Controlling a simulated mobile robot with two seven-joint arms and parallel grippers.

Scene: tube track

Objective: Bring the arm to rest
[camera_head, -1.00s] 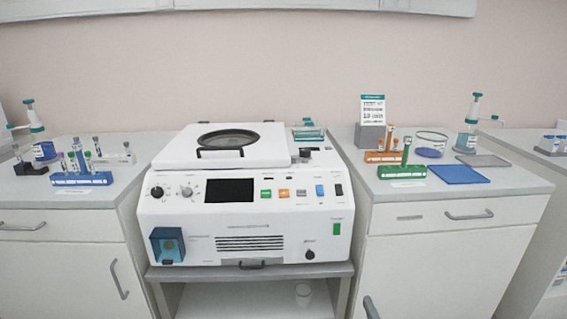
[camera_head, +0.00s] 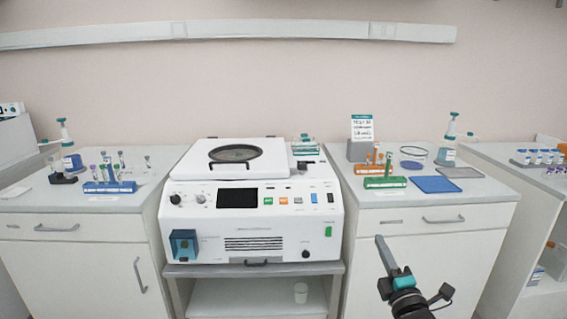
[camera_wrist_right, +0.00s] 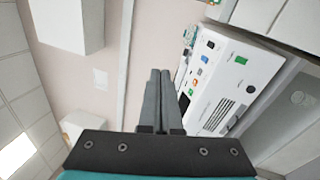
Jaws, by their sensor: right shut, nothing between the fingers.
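My right gripper (camera_head: 381,240) comes up from the bottom right in the head view, in front of the right cabinet's doors and below the bench top. Its fingers are together with nothing between them. In the right wrist view the two grey fingers (camera_wrist_right: 160,75) lie side by side, pointing away from the camera and touching no object. My left gripper is in neither view.
The white centrifuge (camera_head: 250,220) stands between two benches. The right bench holds a green rack (camera_head: 385,183), an orange rack (camera_head: 371,169) and a blue mat (camera_head: 436,184). The left bench holds a blue tube rack (camera_head: 110,187). The space before the cabinets looks clear.

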